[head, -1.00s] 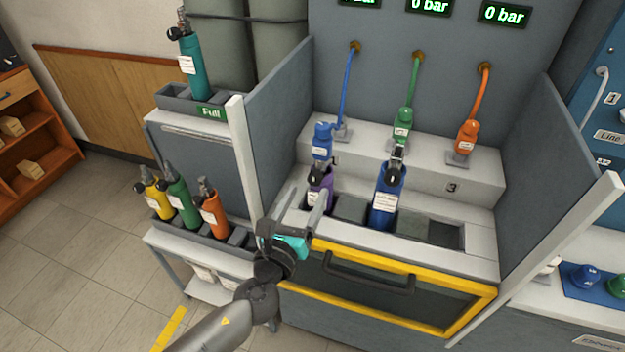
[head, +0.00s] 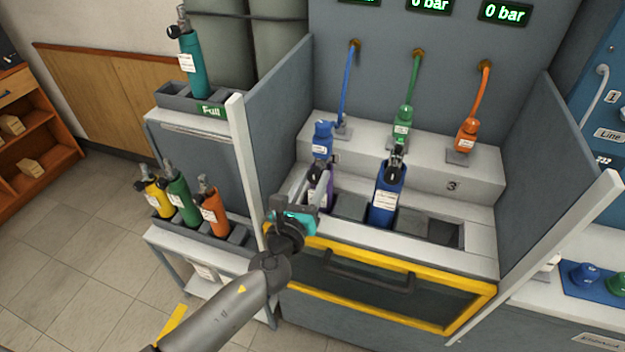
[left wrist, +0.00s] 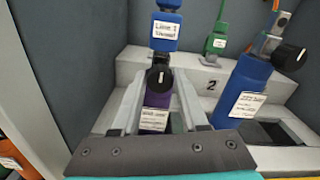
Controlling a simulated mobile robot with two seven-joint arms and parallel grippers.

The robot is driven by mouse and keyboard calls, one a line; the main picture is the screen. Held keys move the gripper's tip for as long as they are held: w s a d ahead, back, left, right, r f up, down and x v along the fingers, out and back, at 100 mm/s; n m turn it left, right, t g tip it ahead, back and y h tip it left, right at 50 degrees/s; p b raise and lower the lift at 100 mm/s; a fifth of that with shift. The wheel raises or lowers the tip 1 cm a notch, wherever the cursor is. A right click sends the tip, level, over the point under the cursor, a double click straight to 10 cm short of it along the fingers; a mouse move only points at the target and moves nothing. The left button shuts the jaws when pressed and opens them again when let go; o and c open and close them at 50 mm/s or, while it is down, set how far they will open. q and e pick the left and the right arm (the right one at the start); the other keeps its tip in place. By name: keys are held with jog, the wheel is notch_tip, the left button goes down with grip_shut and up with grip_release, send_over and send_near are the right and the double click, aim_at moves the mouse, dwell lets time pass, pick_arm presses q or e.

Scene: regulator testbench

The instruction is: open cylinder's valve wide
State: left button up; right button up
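A purple cylinder (head: 327,196) with a black valve knob stands in the left slot of the bench, below the blue regulator (head: 321,138). In the left wrist view the purple cylinder (left wrist: 157,101) shows between my fingers, with its knob (left wrist: 159,77) near the fingertips. My left gripper (head: 313,182) is open around the knob; I cannot tell whether a finger touches it. In the head view the gripper covers much of the cylinder. A blue cylinder (head: 385,204) with a black knob stands upright in a slot to the right. My right gripper is not in view.
Green (head: 402,125) and orange (head: 467,136) regulators hang on the bench step. A yellow-framed drawer (head: 400,306) lies below. Grey side panels (head: 279,114) flank the bench. A rack at left holds yellow, green and orange cylinders; a teal one (head: 193,66) stands above them.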

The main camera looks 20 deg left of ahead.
pick_arm(q)
grip_shut()
